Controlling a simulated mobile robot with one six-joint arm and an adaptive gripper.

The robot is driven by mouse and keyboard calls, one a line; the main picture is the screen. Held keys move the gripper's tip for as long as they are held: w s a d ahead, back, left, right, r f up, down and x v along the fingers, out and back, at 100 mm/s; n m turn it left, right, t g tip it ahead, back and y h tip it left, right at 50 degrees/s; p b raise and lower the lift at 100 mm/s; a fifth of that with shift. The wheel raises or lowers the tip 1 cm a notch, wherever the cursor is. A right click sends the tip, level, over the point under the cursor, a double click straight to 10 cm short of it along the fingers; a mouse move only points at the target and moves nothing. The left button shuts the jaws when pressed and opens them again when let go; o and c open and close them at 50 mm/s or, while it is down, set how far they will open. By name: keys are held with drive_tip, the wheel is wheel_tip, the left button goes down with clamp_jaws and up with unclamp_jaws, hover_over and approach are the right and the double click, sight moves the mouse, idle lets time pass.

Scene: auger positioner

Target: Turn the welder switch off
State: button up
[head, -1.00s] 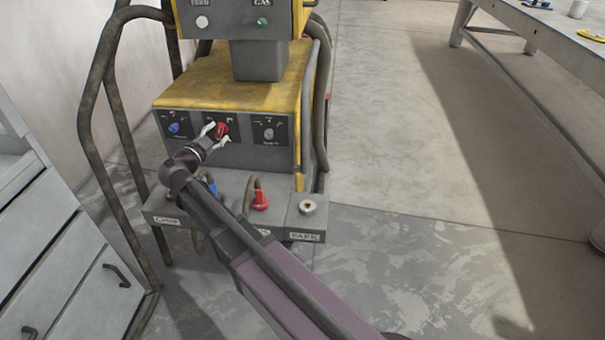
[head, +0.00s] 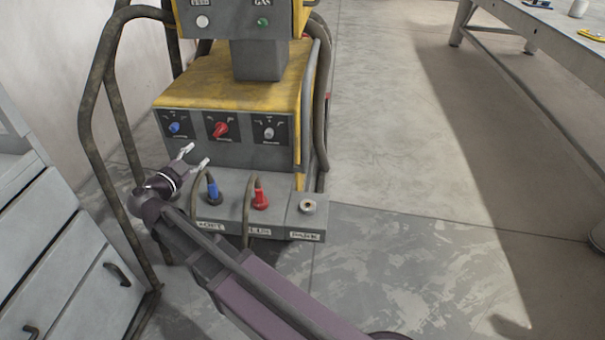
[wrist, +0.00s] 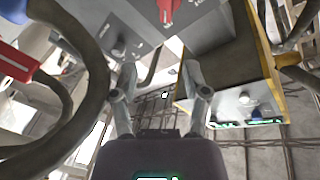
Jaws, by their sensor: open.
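The welder (head: 225,85) is a yellow machine with a dark front panel. The panel has a blue knob (head: 174,127) on the left, a red knob (head: 221,129) in the middle and a grey knob (head: 268,133) on the right. Their labels are too small to read, so I cannot tell which is the switch. The red knob sits slanted, and a red knob shows at the top edge of the wrist view (wrist: 166,10). My gripper (head: 197,155) is open and empty, just below and left of the red knob, apart from it. Both fingers also show in the wrist view (wrist: 163,85).
Below the panel, a grey ledge (head: 275,220) carries a blue plug (head: 213,192) and a red plug (head: 261,199) with cables, close to my gripper. A bent metal rail (head: 92,130) and grey drawers (head: 75,270) stand left. The floor on the right is open, below a table (head: 560,40).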

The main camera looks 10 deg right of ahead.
drive_tip(key=s+d+f+n+g+y+p, duration=0.1)
drive_tip(key=s+d+n+g+y+p, duration=0.1)
drive_tip(key=d, duration=0.7)
drive_tip(key=s+d+f+n+g+y+p, duration=0.1)
drive_tip(key=s+d+n+g+p, duration=0.3)
drive_tip(key=d, duration=0.5)
drive_tip(key=s+d+f+n+g+y+p, duration=0.1)
drive_tip(key=s+d+n+g+y+p, duration=0.2)
drive_tip(key=d, duration=0.6)
drive_tip(key=n+g+p, duration=0.2)
drive_tip(key=g+p, duration=0.1)
drive_tip(key=p, duration=0.1)
drive_tip(key=shift+s+f+g, duration=0.25)
drive_tip(key=shift+s+g, duration=0.05)
drive_tip(key=shift+g, duration=0.1)
drive_tip(key=shift+s+y, duration=0.1)
drive_tip(key=shift+y, duration=0.2)
drive_tip(key=s+d+f+n+g+y, duration=0.1)
drive_tip(key=s+d+f+n+y, duration=0.1)
drive_tip(key=s+n+y, duration=0.25)
wheel_tip(320, 180, up, 32)
drive_tip(key=p, duration=3.1)
drive_tip(key=shift+s+r+p, duration=0.15)
drive_tip(key=shift+s+p, duration=0.15)
drive_tip(key=shift+p, duration=0.05)
drive_tip(key=shift+d, duration=0.1)
